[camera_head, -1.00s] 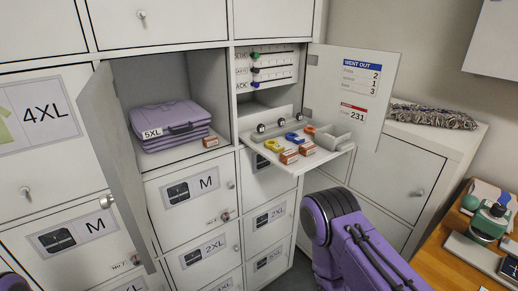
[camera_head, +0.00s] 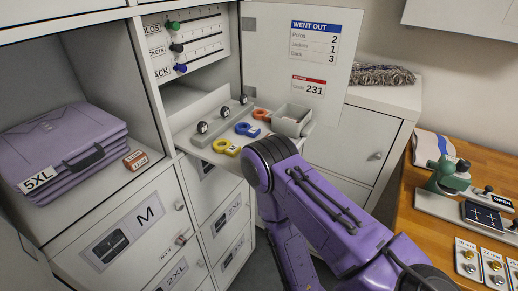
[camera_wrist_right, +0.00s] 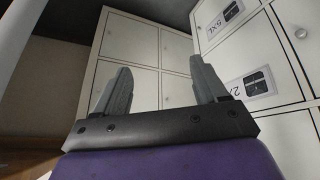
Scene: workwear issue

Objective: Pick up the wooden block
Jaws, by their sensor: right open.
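A small reddish-brown block (camera_head: 135,160) with a white label lies in the open compartment, beside the folded purple garments (camera_head: 70,150) marked 5XL. It looks like the wooden block, though its material is hard to tell. My right arm crosses the head view, its bent joint in front of the fold-down shelf (camera_head: 190,135); its gripper is out of sight there. In the right wrist view my right gripper (camera_wrist_right: 158,75) is open and empty, facing white locker doors (camera_wrist_right: 130,55), with no block in sight. My left gripper is not in view.
The shelf holds yellow (camera_head: 226,146), blue (camera_head: 247,129) and orange (camera_head: 262,114) rings and a grey tray (camera_head: 291,119). An open door (camera_head: 270,60) stands behind it. A wooden desk (camera_head: 420,200) with a green device (camera_head: 447,175) is at right.

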